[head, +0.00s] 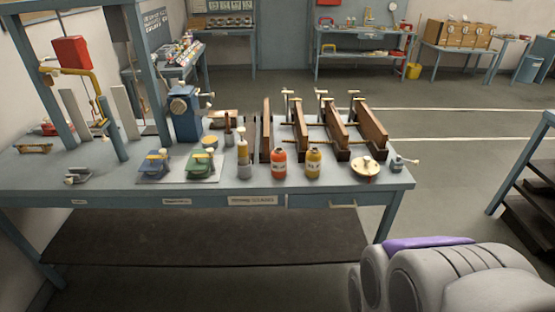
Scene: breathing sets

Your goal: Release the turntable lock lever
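A long blue-grey workbench (100,190) stands ahead of me, crowded with tools. My gripper's fingers are not in view. Only grey and purple parts of my own body show at bottom right, apart from the bench.
Orange (278,164) and yellow (313,163) bottles stand left of the disc. Wooden clamps (372,130) stand behind them. A blue vise-like device (184,112) is further left. A dark shelf rack (528,200) is at the right edge. Floor between bench and rack is clear.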

